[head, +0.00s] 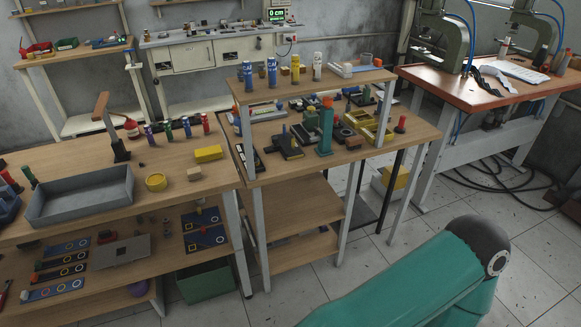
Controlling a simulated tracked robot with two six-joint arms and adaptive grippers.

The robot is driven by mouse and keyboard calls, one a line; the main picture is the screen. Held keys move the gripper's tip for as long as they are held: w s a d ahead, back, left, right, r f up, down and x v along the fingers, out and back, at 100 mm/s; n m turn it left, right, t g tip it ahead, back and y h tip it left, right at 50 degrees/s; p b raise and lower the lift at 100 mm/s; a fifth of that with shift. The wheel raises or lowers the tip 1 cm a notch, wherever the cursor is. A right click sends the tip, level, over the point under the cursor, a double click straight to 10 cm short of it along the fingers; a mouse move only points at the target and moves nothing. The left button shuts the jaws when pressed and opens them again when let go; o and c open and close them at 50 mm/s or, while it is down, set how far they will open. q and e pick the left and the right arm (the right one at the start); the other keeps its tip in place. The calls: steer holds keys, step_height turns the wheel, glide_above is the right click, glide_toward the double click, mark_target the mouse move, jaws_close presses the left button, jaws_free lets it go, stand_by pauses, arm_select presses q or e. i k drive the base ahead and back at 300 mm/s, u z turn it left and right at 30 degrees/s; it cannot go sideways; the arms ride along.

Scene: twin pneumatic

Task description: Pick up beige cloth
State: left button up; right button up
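I cannot make out a clear beige cloth. A small tan block-like item (194,173) lies on the left wooden workbench (105,218), between a yellow round container (156,182) and a yellow block (208,153). It is too small to tell whether it is folded cloth. Another small tan piece (354,143) lies on the middle bench. Neither of my grippers is in view. A teal arm link of mine fills the lower right.
A grey tray (80,196) sits on the left bench. Spray cans (272,72) stand on the raised shelf of the cluttered middle bench. A red-topped table (480,88) with presses stands at the right. Cables (500,180) lie on the tiled floor.

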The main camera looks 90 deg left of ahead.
mark_target(195, 173)
steer(key=z, duration=0.55)
steer(key=i, duration=0.25)
steer(key=u, duration=2.6)
steer(key=i, duration=0.2)
steer(key=u, duration=2.05)
steer(key=k, duration=0.55)
steer(key=u, duration=0.3)
steer(key=i, duration=1.75)
steer(key=z, duration=0.4)
